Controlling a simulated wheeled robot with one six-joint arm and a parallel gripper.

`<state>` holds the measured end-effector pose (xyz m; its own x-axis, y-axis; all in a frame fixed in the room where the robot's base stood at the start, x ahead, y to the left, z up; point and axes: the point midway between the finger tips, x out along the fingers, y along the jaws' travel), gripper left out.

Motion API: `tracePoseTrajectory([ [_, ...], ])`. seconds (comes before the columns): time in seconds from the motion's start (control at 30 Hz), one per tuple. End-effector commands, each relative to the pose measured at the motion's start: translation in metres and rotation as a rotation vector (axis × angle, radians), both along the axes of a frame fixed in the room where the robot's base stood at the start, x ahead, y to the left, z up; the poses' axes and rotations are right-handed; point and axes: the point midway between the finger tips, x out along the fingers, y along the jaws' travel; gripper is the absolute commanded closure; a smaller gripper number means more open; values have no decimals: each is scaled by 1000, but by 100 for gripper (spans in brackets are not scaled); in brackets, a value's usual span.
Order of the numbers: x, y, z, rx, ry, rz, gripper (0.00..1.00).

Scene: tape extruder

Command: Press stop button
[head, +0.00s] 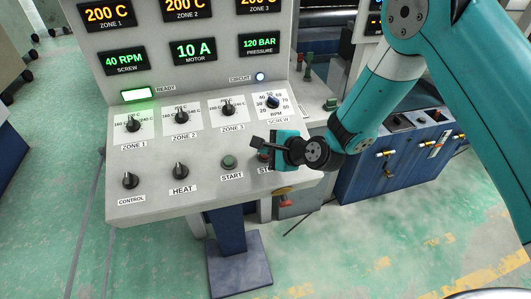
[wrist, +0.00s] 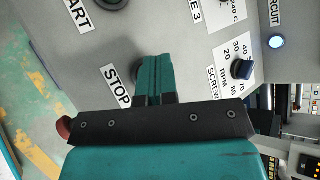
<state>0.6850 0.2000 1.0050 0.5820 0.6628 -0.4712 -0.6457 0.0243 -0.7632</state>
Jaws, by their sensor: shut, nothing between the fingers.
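The stop button (head: 263,156) is on the sloped console panel, right of the green start button (head: 229,162). Only a small reddish part of it shows beside my gripper (head: 278,149). Its STOP label (wrist: 117,88) is readable in the wrist view, but the button there is mostly hidden behind the fingers, with a dark rim edge showing. In the wrist view my gripper (wrist: 153,62) is shut and empty, its fingertips over the button spot. I cannot tell whether they touch the button.
The screw RPM knob (head: 272,101) sits just above my gripper. Zone knobs (head: 180,117), a heat knob (head: 181,171) and a control knob (head: 130,181) are to the left. A lit green ready lamp (head: 136,95) is above. A blue cabinet (head: 390,150) stands right of the console.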

Motion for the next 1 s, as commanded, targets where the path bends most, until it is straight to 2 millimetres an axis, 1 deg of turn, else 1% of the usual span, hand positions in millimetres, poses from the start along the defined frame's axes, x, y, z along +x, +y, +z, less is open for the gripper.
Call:
tracePoseTrajectory([
  [0.23, 0, 0, 0, 0, 0, 0, 100],
  [0.5, 3, 1, -8, 0, -1, 0, 100],
  [1.0, 3, 1, -9, 0, 0, 0, 100],
])
